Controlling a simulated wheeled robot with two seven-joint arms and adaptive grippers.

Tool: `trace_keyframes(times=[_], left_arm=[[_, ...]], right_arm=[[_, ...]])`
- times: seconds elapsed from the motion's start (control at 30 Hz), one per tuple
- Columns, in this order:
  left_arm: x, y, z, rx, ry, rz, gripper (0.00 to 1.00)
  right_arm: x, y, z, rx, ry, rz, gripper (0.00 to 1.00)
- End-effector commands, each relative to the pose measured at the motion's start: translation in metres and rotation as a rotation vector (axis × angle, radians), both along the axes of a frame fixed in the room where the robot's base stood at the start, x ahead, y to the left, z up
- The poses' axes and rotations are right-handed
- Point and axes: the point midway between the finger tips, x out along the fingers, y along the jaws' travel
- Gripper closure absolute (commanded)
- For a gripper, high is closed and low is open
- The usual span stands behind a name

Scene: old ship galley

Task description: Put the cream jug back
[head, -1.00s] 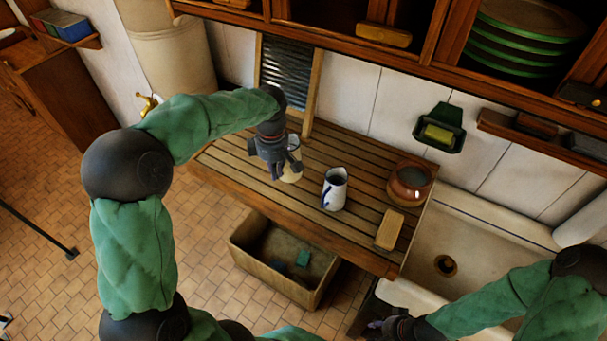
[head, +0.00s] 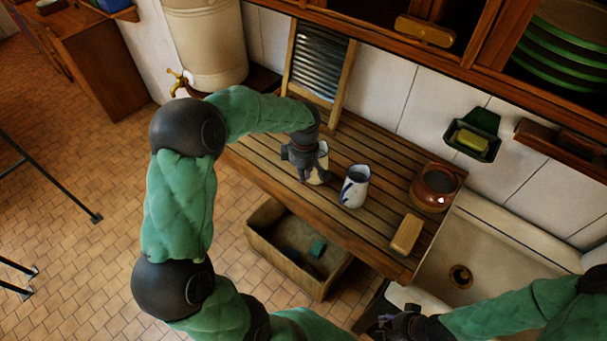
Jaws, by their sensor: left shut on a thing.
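A cream-coloured vessel, which looks like the cream jug (head: 322,173), is at the left part of the slatted wooden drainboard (head: 283,178). My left gripper (head: 306,173) is shut on it and hides much of it. I cannot tell whether its base touches the slats. A white jug with blue marks (head: 355,188) stands upright just to its right, apart from it. My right gripper (head: 392,326) is low at the bottom edge, away from the jugs, and its fingers are too dark and small to read.
A brown round pot (head: 434,188) and a wooden block (head: 406,234) are on the drainboard's right part. A washboard (head: 318,62) leans at the back. The sink (head: 480,245) is to the right, a wooden crate (head: 290,275) below, and shelves with green-rimmed plates (head: 570,60) above.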

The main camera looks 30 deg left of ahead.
Motion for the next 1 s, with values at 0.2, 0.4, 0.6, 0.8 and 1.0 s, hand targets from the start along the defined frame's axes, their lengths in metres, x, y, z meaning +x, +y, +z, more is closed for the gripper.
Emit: trace_keyframes(times=[0.2,0.4,0.6,0.8,1.0], left_arm=[[0.0009,0.0006,-0.0068,0.000,-0.004,0.001,1.00],[0.0009,0.0005,-0.0076,0.000,-0.004,0.001,1.00],[0.0002,0.0001,-0.0107,0.000,-0.001,0.000,0.67],[0.0002,0.0001,-0.0105,0.000,-0.001,0.000,0.66],[0.0002,0.0001,-0.0083,0.000,-0.001,0.000,0.66]], right_arm=[[0.0000,0.0000,0.0002,0.000,0.000,0.000,0.60],[0.0000,0.0000,-0.0009,0.000,0.000,0.000,0.60],[0.0000,0.0000,-0.0032,0.000,0.000,0.000,0.60],[0.0001,0.0000,-0.0030,0.000,0.000,0.000,0.60],[0.0001,0.0000,-0.0009,0.000,0.000,0.000,0.60]])
